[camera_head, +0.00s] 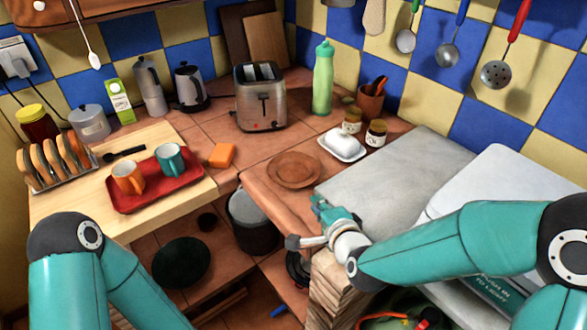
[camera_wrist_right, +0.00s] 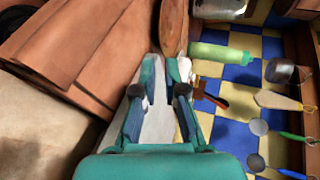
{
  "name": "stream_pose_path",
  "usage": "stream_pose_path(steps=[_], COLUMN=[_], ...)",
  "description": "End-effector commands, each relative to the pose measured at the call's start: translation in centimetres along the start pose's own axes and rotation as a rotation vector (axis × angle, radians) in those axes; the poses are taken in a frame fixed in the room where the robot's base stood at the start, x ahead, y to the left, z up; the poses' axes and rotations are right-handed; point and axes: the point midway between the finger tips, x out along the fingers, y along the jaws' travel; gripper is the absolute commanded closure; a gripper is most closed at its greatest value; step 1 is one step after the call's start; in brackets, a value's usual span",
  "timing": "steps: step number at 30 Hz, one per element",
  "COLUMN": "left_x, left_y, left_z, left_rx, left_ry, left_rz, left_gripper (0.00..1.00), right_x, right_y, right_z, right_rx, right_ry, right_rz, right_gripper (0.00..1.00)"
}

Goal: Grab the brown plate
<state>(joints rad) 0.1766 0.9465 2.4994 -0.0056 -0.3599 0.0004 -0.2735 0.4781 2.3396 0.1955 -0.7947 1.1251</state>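The brown plate (camera_head: 294,169) lies flat on the tiled counter, near its front edge, in the head view. In the right wrist view the brown plate (camera_wrist_right: 174,28) shows nearly edge-on, just beyond the fingertips. My right gripper (camera_head: 318,202) is just in front of the plate and a little to its right, apart from it in the head view. In the wrist view my right gripper (camera_wrist_right: 164,76) is open, with a gap between its fingers and nothing held. My left arm comes in at the lower left; its gripper is out of view.
A grey slab (camera_head: 385,185) lies right of the plate. A white butter dish (camera_head: 343,145) and jars (camera_head: 376,133) stand behind it. An orange sponge (camera_head: 221,155) and red tray (camera_head: 150,194) with two mugs are to the left. The toaster (camera_head: 260,97) stands farther back.

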Motion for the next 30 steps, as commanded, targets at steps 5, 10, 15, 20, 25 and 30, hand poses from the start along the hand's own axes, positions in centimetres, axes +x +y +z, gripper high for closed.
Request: stream_pose_path(steps=[5,10,15,20,25,30], left_x=[-0.7,-0.9,-1.2,-2.2,-2.7,-2.8], left_y=[0.3,0.3,0.4,0.8,1.0,1.0], left_z=[0.0,0.0,0.0,0.0,0.0,0.0], left_rx=[0.0,0.0,0.0,0.0,0.0,0.0], left_ry=[0.001,0.001,0.001,0.001,0.001,0.001], left_rz=[0.0,0.0,0.0,0.0,0.0,0.0], left_gripper=[0.0,0.0,0.0,0.0,0.0,0.0], right_x=[3.7,5.5,6.3,8.1,10.4,11.1], right_y=[-0.1,-0.1,-0.1,-0.3,-0.3,-0.2], right_z=[0.2,0.3,0.4,0.5,0.6,0.6], right_rx=[0.0,-0.002,-0.002,-0.002,-0.002,-0.003], right_ry=[-0.002,-0.005,-0.006,-0.006,-0.006,-0.007], right_rz=[0.002,0.002,0.002,0.003,0.001,0.001], right_gripper=[0.9,0.9,0.9,0.9,0.9,0.9])
